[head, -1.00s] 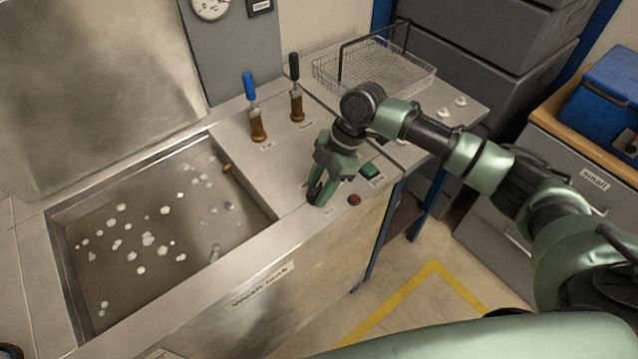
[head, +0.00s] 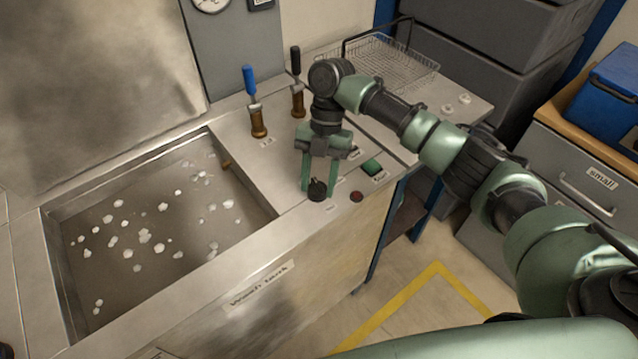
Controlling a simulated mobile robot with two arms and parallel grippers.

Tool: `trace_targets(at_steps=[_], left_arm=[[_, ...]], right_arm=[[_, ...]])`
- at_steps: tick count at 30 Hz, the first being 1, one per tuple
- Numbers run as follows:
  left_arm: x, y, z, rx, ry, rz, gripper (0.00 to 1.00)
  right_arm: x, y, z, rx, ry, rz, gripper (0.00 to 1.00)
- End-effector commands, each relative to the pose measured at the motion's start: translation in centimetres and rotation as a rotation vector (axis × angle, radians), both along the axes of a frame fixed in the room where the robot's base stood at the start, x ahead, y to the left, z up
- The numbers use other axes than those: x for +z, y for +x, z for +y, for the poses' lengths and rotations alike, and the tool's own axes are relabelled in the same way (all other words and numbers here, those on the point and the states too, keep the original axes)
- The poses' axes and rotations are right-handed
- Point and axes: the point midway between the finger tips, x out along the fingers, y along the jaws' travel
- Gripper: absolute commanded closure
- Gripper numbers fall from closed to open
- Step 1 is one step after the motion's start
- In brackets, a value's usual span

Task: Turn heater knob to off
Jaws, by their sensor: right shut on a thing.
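The black heater knob (head: 317,190) sits on the steel panel right of the wash tank, near its front edge. My right gripper (head: 318,186) points down at the knob from above, with one green finger on each side, and is shut on it. Its pointer mark is too small to read. My left gripper is not in view.
A red button (head: 356,196) and a green switch (head: 371,167) lie just right of the knob. A blue-handled lever (head: 251,85) and a black-handled lever (head: 296,65) stand behind. The open wash tank (head: 150,225) with white floating bits is at left. A wire basket (head: 385,62) stands at the back right.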

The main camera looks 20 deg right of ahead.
Motion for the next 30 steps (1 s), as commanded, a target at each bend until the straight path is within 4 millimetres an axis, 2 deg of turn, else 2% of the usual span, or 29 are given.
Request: trace_targets(at_steps=[10, 28, 29, 30], left_arm=[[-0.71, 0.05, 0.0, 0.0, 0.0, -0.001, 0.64], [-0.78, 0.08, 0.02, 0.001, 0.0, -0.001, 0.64], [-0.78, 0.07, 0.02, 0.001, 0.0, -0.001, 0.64], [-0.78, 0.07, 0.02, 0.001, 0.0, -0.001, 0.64]], right_arm=[[-0.01, 0.1, 0.14, 0.157, 0.0, -0.002, 0.98], [0.01, 0.09, 0.11, 0.19, 0.0, -0.002, 0.98], [0.01, 0.09, 0.11, 0.19, 0.0, -0.002, 0.5], [0.01, 0.09, 0.11, 0.19, 0.0, -0.002, 0.39]])
